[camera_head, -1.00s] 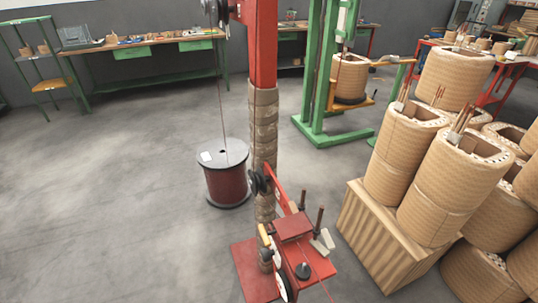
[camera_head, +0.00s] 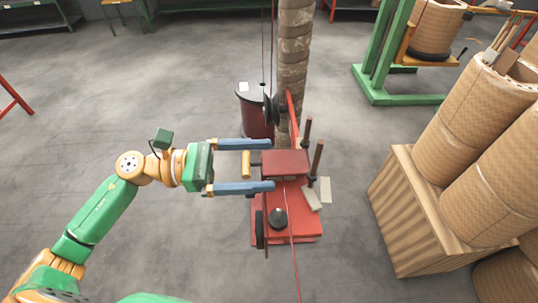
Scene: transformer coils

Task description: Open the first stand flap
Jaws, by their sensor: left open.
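The red stand (camera_head: 300,228) rises in the middle of the head view, with its post wrapped in brown material above it. A red flap-like plate (camera_head: 286,163) lies on top of the stand, with a tan handle (camera_head: 246,164) sticking out to its left. My left gripper (camera_head: 272,166) comes in from the left with its two blue fingers apart. In the picture the fingers lie above and below the handle, and their tips reach the plate's left edge. I cannot tell whether they touch anything. My right gripper is not in view.
A dark red wire spool (camera_head: 255,118) stands on the floor behind the stand. A wooden crate (camera_head: 400,225) with brown coils (camera_head: 490,115) stands at the right. A green frame (camera_head: 385,70) stands at the back right. The floor at left is clear.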

